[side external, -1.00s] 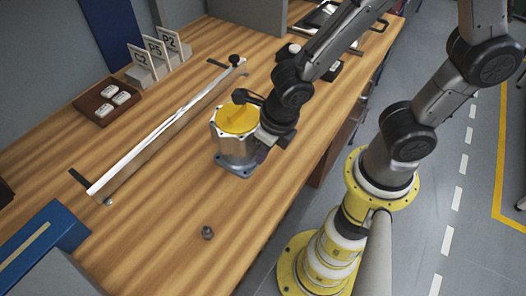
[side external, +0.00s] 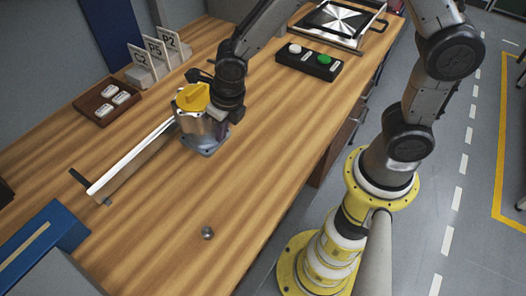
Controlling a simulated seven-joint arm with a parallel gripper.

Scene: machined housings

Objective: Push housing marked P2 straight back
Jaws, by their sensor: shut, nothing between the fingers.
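A grey metal housing (side external: 203,134) with a yellow top (side external: 192,97) and a flat base stands upright on the wooden bench. I cannot read any mark on it. A card reading P2 (side external: 170,40) stands at the back, the rightmost in a row of cards. My gripper (side external: 222,114) is shut and low at the housing's right side, close against it; the exact contact is hidden. The housing stands at a long metal rail (side external: 130,163) and hides its right part. I cannot tell whether they touch.
A brown tray (side external: 84,107) with several white tags lies at the back left. A small metal knob (side external: 208,233) stands near the front. A black button box (side external: 309,62) and a framed fixture (side external: 338,20) are at the far right.

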